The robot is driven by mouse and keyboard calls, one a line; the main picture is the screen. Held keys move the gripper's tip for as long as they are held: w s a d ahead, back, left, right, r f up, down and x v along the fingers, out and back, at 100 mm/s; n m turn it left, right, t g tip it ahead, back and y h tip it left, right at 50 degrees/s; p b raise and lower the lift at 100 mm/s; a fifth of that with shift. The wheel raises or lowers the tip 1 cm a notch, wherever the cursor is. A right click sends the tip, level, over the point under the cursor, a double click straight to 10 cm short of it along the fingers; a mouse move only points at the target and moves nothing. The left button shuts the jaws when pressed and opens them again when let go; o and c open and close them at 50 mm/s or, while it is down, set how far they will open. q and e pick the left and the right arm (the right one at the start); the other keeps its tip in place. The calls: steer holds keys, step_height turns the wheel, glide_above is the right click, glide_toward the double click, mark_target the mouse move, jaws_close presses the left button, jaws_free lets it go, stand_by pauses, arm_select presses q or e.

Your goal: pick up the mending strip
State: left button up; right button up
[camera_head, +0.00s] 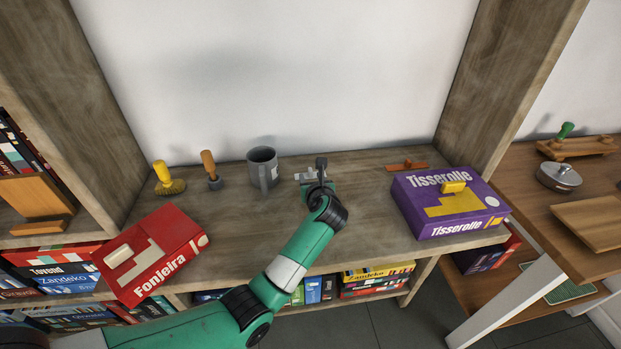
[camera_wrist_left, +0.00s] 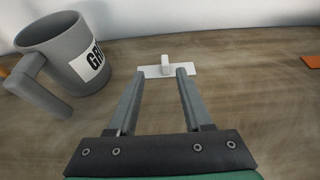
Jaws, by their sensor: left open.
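The mending strip looks to be the flat white strip with a small upright knob in its middle, lying on the wooden shelf. In the left wrist view the strip (camera_wrist_left: 183,69) lies crosswise just past my fingertips, its knob in line with the gap between them. In the head view the strip (camera_head: 299,176) is small and partly hidden by my gripper. My left gripper (camera_head: 314,170) is open and empty, low over the shelf; its two grey fingers also show in the left wrist view (camera_wrist_left: 159,75). My right gripper is out of view.
A grey mug (camera_head: 262,169) stands close left of the gripper. A purple box (camera_head: 447,205) is to the right, with an orange-brown piece (camera_head: 408,165) behind it. A red box (camera_head: 150,254), a yellow brush (camera_head: 168,178) and a wooden-handled tool (camera_head: 210,169) are left.

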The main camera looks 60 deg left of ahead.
mark_target(311, 170)
arm_select(q)
steer(key=shift+w+b+x, duration=0.2)
steer(key=shift+b+x, duration=0.45)
steer(key=shift+x, duration=0.7)
steer(key=shift+w+b+x, duration=0.2)
steer(key=shift+b+x, duration=0.4)
steer(key=shift+x, duration=0.8)
steer(key=shift+d+r, duration=0.1)
steer(key=shift+r, duration=0.1)
jaws_close()
